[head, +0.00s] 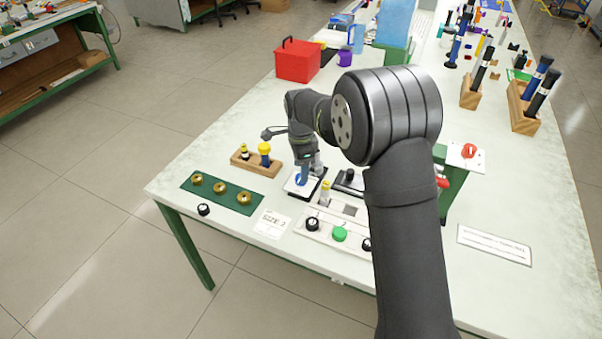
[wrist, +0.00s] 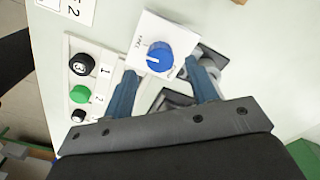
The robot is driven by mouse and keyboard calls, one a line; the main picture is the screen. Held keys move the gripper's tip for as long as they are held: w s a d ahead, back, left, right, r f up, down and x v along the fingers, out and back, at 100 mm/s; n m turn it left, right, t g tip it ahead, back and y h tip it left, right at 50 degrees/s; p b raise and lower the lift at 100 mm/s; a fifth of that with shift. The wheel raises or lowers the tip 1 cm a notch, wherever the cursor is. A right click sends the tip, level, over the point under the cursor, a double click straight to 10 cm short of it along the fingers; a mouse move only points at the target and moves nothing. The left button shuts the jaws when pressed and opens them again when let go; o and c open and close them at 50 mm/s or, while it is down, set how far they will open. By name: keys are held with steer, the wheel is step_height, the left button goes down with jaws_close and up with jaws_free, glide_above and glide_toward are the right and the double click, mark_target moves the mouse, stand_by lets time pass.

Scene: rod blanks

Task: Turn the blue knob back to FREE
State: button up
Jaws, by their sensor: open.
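The blue knob (wrist: 160,56) sits on a square white plate (wrist: 150,24) in the wrist view. A white line on the knob points toward the left of that picture. Small dark lettering stands beside the knob on the plate, too small to read surely. My gripper (wrist: 161,69) is open, with one blue-grey finger on each side below the knob in the picture; I cannot tell whether either finger touches it. In the head view the blue knob (head: 301,180) shows under my gripper (head: 306,166), partly covered by it.
A white panel with numbered black and green knobs (head: 340,234) lies close by. A green mat (head: 222,207) with brass rings and a wooden block (head: 241,164) with yellow-topped pieces stand to the left. A green stand with a red knob (head: 469,151) is at right.

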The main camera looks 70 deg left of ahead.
step_height(320, 180, up, 14)
stand_by(0.3)
step_height(320, 180, down, 18)
steer(key=shift+r, duration=0.15)
stand_by(0.6)
steer(key=shift+r, duration=0.1)
